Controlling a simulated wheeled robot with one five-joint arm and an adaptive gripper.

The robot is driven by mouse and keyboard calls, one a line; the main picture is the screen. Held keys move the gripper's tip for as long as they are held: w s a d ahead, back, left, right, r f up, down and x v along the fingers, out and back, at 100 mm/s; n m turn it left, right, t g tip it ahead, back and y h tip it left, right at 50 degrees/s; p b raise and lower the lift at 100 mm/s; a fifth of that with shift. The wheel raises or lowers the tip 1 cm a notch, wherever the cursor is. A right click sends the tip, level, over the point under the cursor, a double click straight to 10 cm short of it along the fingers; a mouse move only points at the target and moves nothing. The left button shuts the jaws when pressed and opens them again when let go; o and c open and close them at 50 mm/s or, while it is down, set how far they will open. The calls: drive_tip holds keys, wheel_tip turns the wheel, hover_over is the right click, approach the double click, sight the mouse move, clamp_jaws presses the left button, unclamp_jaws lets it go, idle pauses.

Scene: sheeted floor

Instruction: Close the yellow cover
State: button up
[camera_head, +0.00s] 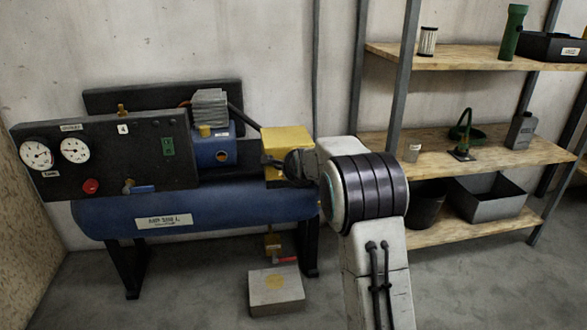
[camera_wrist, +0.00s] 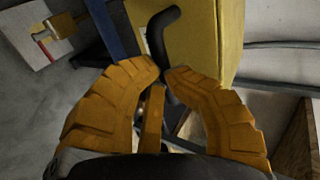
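The yellow cover (camera_head: 287,139) is a box-like piece at the right end of the compressor. It fills the upper middle of the wrist view (camera_wrist: 203,35), with a bent black handle (camera_wrist: 158,24) in front of it. My gripper (camera_wrist: 164,74) has two orange fingers, with their tips close together on either side of the handle's lower part. The fingers appear shut on the handle. In the head view my dark wrist is right against the cover's right side and hides the fingers and the handle.
The compressor's blue tank (camera_head: 240,203) and black gauge panel (camera_head: 105,160) lie left of the cover. A shelf unit (camera_head: 450,150) with several items stands close on the right. A grey box (camera_head: 276,292) sits on the floor below.

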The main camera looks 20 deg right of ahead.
drive_tip(key=o, duration=0.7)
wheel_tip(320, 180, down, 2)
drive_tip(key=shift+d+f, duration=0.1)
drive_tip(key=shift+d, duration=0.05)
drive_tip(key=shift+o, duration=0.2)
drive_tip(key=shift+r, duration=0.4)
drive_tip(key=v, duration=1.2)
drive_tip(key=shift+w, duration=0.15)
drive_tip(key=s+a+r+n+g+p, duration=0.2)
drive_tip(key=s+r+n+p, duration=0.4)
drive_tip(key=s+r+p, duration=0.4)
drive_tip(key=s+a+r+n+g+y+p, duration=0.1)
drive_tip(key=s+a+r+n+g+p, duration=0.2)
drive_tip(key=s+r+p, duration=0.7)
drive_tip(key=s+a+r+n+g+y+p, duration=0.1)
drive_tip(key=s+a+r+n+p, duration=0.4)
drive_tip(key=s+r+n+p, duration=0.5)
drive_tip(key=s+n+g+p, duration=0.1)
drive_tip(key=s+p, duration=0.5)
drive_tip(key=p, duration=0.2)
drive_tip(key=shift+a+r+g, duration=0.25)
drive_tip(key=shift+a+g, duration=0.05)
drive_tip(key=shift+g, duration=0.1)
